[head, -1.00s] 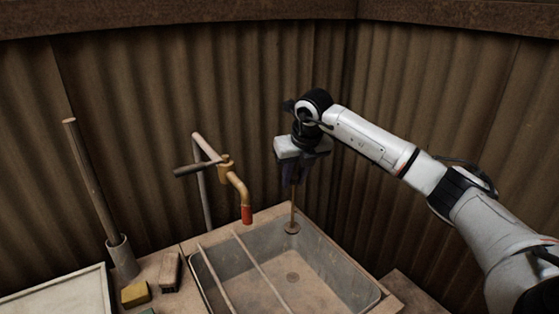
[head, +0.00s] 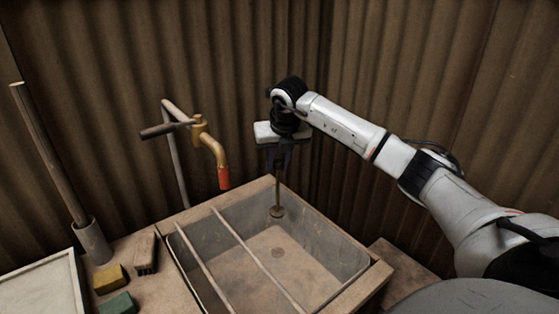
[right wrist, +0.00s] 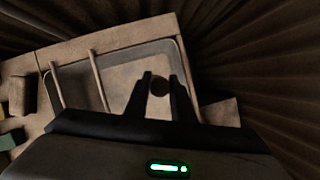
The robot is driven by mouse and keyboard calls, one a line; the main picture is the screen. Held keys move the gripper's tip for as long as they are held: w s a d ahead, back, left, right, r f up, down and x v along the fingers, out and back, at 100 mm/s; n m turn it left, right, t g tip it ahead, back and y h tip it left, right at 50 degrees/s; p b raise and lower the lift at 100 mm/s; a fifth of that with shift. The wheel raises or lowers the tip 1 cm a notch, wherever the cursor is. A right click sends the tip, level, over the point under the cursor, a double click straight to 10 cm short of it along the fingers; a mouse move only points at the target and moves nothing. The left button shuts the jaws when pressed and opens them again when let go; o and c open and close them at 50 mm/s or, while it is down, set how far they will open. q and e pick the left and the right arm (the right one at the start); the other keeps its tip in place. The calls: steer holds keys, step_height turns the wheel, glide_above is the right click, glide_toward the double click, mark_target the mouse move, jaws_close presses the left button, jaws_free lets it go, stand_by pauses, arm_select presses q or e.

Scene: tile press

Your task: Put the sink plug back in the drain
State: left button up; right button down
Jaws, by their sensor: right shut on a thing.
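The sink plug (head: 277,211) is a round brown disc on an upright thin stem, hanging over the back part of the grey sink basin (head: 345,262). My right gripper (head: 278,166) is shut on the top of the stem. In the head view the drain (head: 277,253) is a small round grate in the basin floor, with the plug showing above it and apart from it. In the right wrist view the plug (right wrist: 160,86) shows as a dark disc between the fingertips (right wrist: 160,80), and I cannot make out the drain there. My left gripper is not in view.
Two rods (head: 257,260) cross the left part of the basin. A tap (head: 215,152) with a red tip stands behind it. A brush (head: 146,253), a yellow block (head: 110,279) and a green block (head: 117,304) lie left. Corrugated walls close off the back and right.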

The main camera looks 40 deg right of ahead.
steer(key=b, duration=0.6)
glide_above(278, 210)
steer(key=f, duration=0.8)
steer(key=shift+w+d+f, duration=0.2)
steer(key=shift+f, duration=0.1)
step_height(278, 210, down, 7)
steer(key=b, duration=0.4)
steer(key=shift+f+b, duration=0.45)
steer(key=shift+f, duration=0.3)
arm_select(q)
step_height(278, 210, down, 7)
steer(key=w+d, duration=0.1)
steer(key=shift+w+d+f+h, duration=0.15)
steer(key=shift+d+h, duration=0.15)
arm_select(e)
steer(key=shift+f, duration=0.15)
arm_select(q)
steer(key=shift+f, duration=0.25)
arm_select(e)
steer(key=shift+f, duration=0.35)
steer(key=c, duration=1.4)
jaws_free()
steer(key=shift+c, duration=0.2)
